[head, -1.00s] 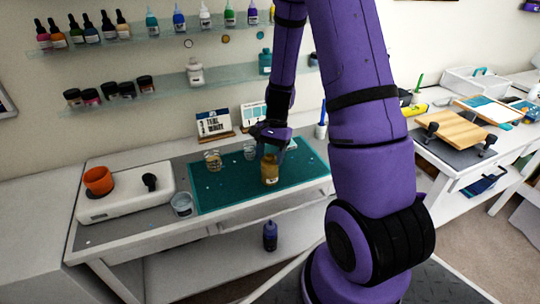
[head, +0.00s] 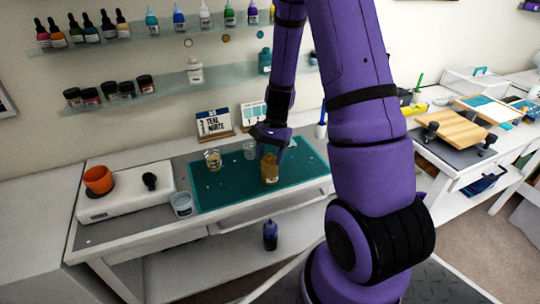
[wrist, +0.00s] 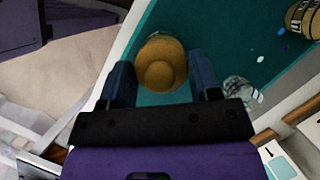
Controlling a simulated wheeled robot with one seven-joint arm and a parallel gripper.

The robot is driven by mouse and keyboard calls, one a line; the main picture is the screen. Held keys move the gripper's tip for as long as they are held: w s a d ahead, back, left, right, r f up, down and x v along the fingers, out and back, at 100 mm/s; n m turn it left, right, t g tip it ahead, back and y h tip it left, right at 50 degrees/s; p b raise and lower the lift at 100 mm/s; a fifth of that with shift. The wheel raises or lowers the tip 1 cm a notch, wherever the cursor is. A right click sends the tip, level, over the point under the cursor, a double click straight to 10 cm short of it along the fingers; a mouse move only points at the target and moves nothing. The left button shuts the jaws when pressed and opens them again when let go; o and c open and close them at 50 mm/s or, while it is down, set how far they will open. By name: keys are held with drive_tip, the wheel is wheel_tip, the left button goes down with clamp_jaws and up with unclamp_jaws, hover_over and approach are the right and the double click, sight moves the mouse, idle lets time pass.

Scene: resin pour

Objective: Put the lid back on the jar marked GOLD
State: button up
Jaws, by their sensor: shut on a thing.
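A gold-coloured jar (head: 270,172) stands upright on the teal mat. Its marking is too small to read. My gripper (head: 268,150) is over it, with its fingers down at the jar's top. I cannot tell whether the fingers hold a separate lid or the jar's own upper part.
Another clear cup (head: 182,204) stands left of the mat. A white device (head: 125,199) carries an orange cup (head: 98,180). Cards (head: 213,124) stand behind.

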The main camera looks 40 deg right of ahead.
idle(0.4)
drive_tip(key=o, duration=1.2)
drive_tip(key=shift+r, duration=0.1)
drive_tip(key=shift+r, duration=3.4)
drive_tip(key=shift+c, duration=0.4)
clamp_jaws()
drive_tip(key=shift+f, duration=2.55)
